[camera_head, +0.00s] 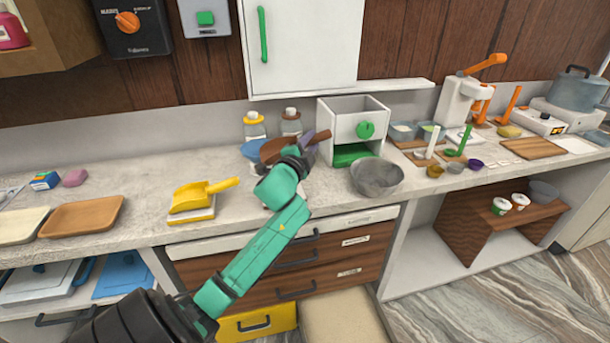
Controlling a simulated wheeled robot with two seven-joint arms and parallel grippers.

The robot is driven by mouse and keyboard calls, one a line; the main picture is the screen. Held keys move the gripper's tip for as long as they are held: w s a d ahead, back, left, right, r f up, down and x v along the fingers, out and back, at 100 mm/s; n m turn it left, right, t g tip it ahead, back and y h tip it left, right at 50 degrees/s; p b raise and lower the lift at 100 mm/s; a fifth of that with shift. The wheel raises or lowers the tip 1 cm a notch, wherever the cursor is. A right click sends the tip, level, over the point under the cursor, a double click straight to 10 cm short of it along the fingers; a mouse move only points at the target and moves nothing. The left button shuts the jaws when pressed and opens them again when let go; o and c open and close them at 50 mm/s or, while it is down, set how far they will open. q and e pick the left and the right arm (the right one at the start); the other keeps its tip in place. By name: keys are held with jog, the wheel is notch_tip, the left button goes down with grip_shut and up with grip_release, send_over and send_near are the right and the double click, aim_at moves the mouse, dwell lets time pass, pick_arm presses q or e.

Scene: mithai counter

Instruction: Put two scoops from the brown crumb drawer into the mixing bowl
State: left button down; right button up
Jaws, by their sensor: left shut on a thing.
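My left gripper (300,163) is above the counter, behind the yellow scoop and left of the grey bowl. It appears shut on a brown scoop (273,150), though the fingers are mostly hidden by my wrist. A grey mixing bowl (377,185) stands on the counter, right of my left gripper and apart from it. Two wood-fronted drawers sit under the counter, an upper one (345,256) and a lower one (335,285); their labels are too small to read. I cannot tell which holds brown crumbs. My right gripper is out of view.
A yellow scoop (198,196) lies on a small scale. A white box (357,118) with a green knob stands behind the bowl. An orange tray (82,216) lies left. A yellow drawer (240,329) is low.

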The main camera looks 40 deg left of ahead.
pick_arm(q)
notch_tip(320, 180, down, 10)
jog(key=shift+r+b, duration=0.2)
jog(key=shift+b, duration=0.35)
jog(key=shift+f, duration=0.4)
jog(key=shift+f, duration=0.1)
jog(key=shift+f, duration=0.15)
jog(key=c, duration=0.6)
grip_release()
jog(key=shift+s+d, duration=0.1)
